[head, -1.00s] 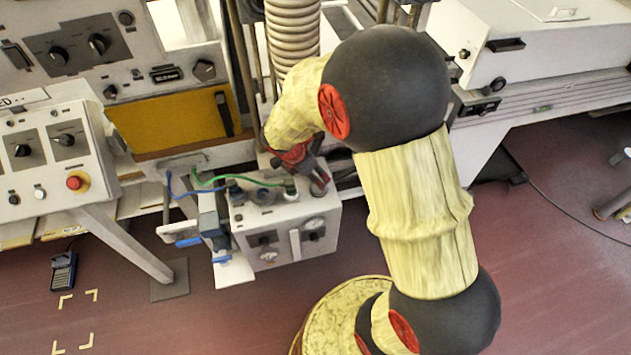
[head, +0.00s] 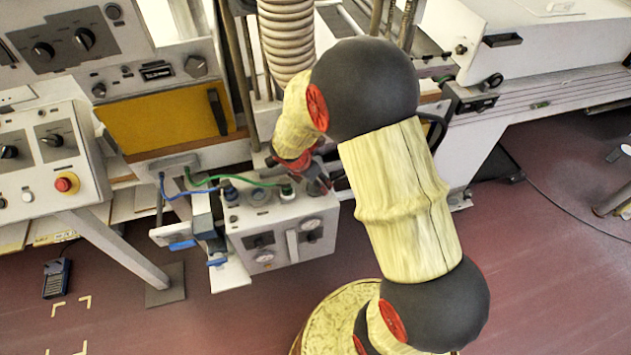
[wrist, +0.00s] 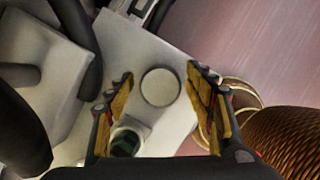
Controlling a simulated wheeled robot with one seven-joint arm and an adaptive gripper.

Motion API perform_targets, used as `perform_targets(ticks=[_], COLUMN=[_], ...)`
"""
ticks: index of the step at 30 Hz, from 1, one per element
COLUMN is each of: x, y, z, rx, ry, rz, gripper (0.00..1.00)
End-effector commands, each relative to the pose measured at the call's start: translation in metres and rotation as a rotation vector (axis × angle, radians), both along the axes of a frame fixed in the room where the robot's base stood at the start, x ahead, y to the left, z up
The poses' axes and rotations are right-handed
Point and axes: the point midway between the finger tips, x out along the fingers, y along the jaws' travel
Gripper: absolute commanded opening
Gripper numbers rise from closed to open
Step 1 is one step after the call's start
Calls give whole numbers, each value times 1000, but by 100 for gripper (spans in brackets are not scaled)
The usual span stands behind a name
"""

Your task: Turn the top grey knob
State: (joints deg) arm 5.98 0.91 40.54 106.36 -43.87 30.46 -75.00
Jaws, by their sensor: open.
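In the wrist view a round pale grey knob (wrist: 160,87) stands on the pale top of a box. It lies between the two fingers of my gripper (wrist: 160,80), with a gap on each side. My gripper is open and holds nothing. In the head view my gripper (head: 318,180) is over the right end of the white box (head: 272,243), pointing down. The knob cannot be made out there, behind or under the gripper.
In the head view, a green-cable plug (head: 286,191) and a blue-cable plug (head: 230,192) stand on the box top. A ribbed hose (head: 288,40) hangs behind. Red floor is free at the front.

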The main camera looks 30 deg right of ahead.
Motion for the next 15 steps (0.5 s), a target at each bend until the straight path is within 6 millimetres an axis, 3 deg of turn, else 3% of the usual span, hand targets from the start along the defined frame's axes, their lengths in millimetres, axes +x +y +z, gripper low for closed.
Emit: perform_targets(ticks=[15], x=[0], y=[0], z=[0], rx=[0], ry=[1], rz=[0], gripper=[27])
